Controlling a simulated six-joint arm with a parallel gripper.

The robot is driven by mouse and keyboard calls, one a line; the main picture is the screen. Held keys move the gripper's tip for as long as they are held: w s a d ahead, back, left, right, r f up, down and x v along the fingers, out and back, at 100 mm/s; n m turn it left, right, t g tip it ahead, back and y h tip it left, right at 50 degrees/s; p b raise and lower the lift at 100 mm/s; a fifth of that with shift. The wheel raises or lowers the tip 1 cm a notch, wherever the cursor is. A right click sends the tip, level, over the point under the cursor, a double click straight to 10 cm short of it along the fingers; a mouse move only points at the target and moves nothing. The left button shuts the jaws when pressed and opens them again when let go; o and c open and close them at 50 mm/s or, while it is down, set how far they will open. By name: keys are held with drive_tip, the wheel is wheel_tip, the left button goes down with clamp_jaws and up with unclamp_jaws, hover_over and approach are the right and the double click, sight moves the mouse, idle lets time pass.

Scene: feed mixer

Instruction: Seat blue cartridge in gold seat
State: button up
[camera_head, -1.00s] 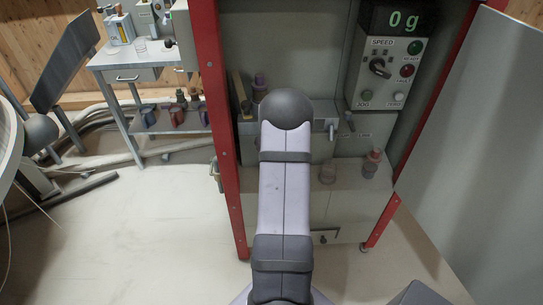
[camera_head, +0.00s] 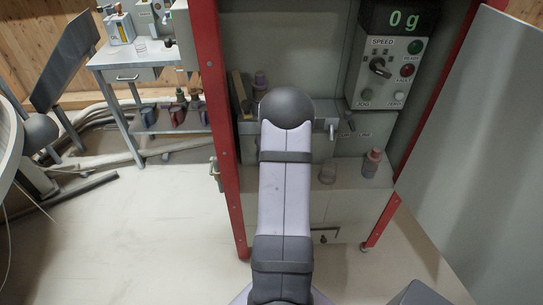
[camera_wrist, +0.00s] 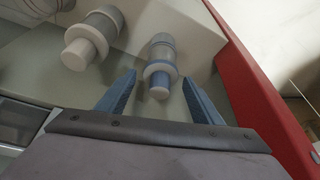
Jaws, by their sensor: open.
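In the wrist view my gripper (camera_wrist: 160,77) is open, with its two blue fingers spread. Between and just beyond the fingertips is a grey-white cartridge with a blue ring (camera_wrist: 158,70); it is not gripped. It looks like the blue cartridge, though the colour is weak in this light. A second cartridge with a pale ring (camera_wrist: 92,40) is to its left, outside the fingers. In the head view my own arm hides the gripper and the cartridge at it. I cannot make out the gold seat for certain in either view.
A red post (camera_head: 228,130) bounds the cabinet on the left; a red wall (camera_wrist: 265,85) is close right of the fingers. A control box (camera_head: 385,70) reads 0 g.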

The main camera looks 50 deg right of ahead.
drive_tip(key=v, duration=0.6)
drive_tip(key=shift+r+b, duration=0.2)
drive_tip(key=shift+b, duration=0.2)
drive_tip(key=shift+s+a, duration=0.1)
drive_tip(key=shift+a, duration=0.05)
